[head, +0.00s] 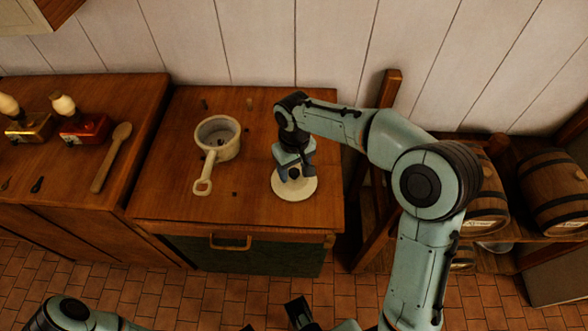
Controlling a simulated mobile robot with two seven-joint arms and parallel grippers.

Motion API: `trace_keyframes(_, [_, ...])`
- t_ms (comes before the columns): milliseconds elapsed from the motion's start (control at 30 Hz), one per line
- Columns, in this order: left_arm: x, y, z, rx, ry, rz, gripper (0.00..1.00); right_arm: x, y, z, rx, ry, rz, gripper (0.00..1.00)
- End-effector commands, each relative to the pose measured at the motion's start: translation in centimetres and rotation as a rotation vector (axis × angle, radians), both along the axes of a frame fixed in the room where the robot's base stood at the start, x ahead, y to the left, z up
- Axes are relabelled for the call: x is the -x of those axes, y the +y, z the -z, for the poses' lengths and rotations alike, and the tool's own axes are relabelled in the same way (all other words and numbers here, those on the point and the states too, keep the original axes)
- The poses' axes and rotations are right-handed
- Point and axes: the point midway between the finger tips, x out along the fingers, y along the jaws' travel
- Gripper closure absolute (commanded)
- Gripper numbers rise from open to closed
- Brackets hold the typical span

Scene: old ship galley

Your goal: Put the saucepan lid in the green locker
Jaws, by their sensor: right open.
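The saucepan lid (308,189), a pale disc with a dark knob, lies flat on the wooden counter right of the saucepan. My right gripper (295,174) points down over the lid's middle with its fingers open on either side of the knob. I cannot tell whether they touch it. The green locker (250,257) shows as a dark green front below the counter's front edge, with a wooden handle near its top. It looks shut, and its inside is hidden.
A pale saucepan (228,146) stands left of the lid, its handle toward the front. A wooden spoon (111,158) and two brush-topped boxes (84,128) sit on the left cabinet. Barrels (553,190) rest on a rack at right. Tiled floor lies in front.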

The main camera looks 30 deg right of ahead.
Motion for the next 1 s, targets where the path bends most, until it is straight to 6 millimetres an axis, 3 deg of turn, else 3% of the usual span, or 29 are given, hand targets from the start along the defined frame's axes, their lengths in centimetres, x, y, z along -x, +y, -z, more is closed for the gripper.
trace_keyframes(300, [0.3,0.0,-1.0,0.002,0.013,0.002,0.57,-0.1,0.0,-7.0,-0.001,-0.005,0.0,0.42])
trace_keyframes(500, [0.1,0.0,-1.5,0.001,0.011,0.003,0.57,0.0,0.0,-10.0,-0.001,-0.004,0.0,0.42])
trace_keyframes(1000, [0.1,0.0,-1.7,0.002,0.01,0.003,0.57,0.1,0.0,-10.9,0.0,0.0,0.0,0.42])
